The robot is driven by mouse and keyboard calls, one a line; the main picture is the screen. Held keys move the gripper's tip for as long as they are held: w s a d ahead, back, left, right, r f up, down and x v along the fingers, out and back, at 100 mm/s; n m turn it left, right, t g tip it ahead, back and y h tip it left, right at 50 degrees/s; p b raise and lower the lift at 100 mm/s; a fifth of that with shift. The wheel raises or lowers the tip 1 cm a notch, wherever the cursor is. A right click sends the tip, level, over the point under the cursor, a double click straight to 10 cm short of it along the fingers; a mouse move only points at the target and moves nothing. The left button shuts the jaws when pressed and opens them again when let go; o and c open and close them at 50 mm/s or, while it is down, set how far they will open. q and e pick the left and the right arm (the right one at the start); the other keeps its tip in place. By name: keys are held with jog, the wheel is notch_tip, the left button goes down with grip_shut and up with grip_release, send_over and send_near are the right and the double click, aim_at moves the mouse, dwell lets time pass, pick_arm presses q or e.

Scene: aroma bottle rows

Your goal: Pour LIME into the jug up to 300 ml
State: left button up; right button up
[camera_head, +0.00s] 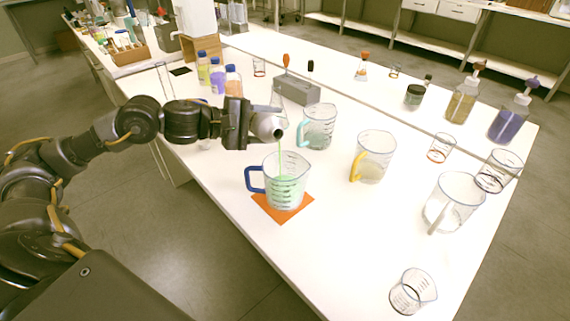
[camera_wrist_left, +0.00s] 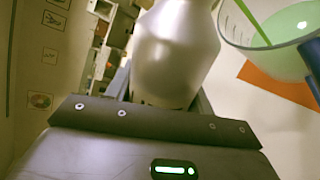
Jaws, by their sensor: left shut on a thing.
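My left gripper (camera_head: 240,126) is shut on a silvery-grey bottle (camera_head: 267,126) and holds it tipped over above the jug. The bottle also fills the middle of the left wrist view (camera_wrist_left: 176,55); no label can be read on it. A thin green stream (camera_head: 280,158) runs from its mouth into the clear jug (camera_head: 292,164) with a blue handle. Green liquid (camera_head: 285,192) stands in the jug to roughly half its height; the scale cannot be read. The jug stands upright on an orange mat (camera_head: 263,204). My right gripper is not in view.
Other jugs stand to the right: one close behind (camera_head: 319,128), one with a yellow handle (camera_head: 376,150), one clear (camera_head: 458,198). A small beaker (camera_head: 412,291) is at the front right. Capped bottles (camera_head: 217,78) stand behind my left arm. The table front between mat and beaker is clear.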

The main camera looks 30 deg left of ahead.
pick_arm(q)
jog(key=shift+s+d+r+m+y+b, duration=0.2)
jog(key=shift+r+m+b, duration=0.15)
jog(key=shift+b, duration=0.45)
jog(key=shift+s+d+r+m+y+b, duration=0.15)
jog(key=shift+r+m+y+b, duration=0.15)
jog(key=shift+b, duration=0.5)
dwell(3.4)
jog(key=shift+b, duration=0.7)
dwell(2.3)
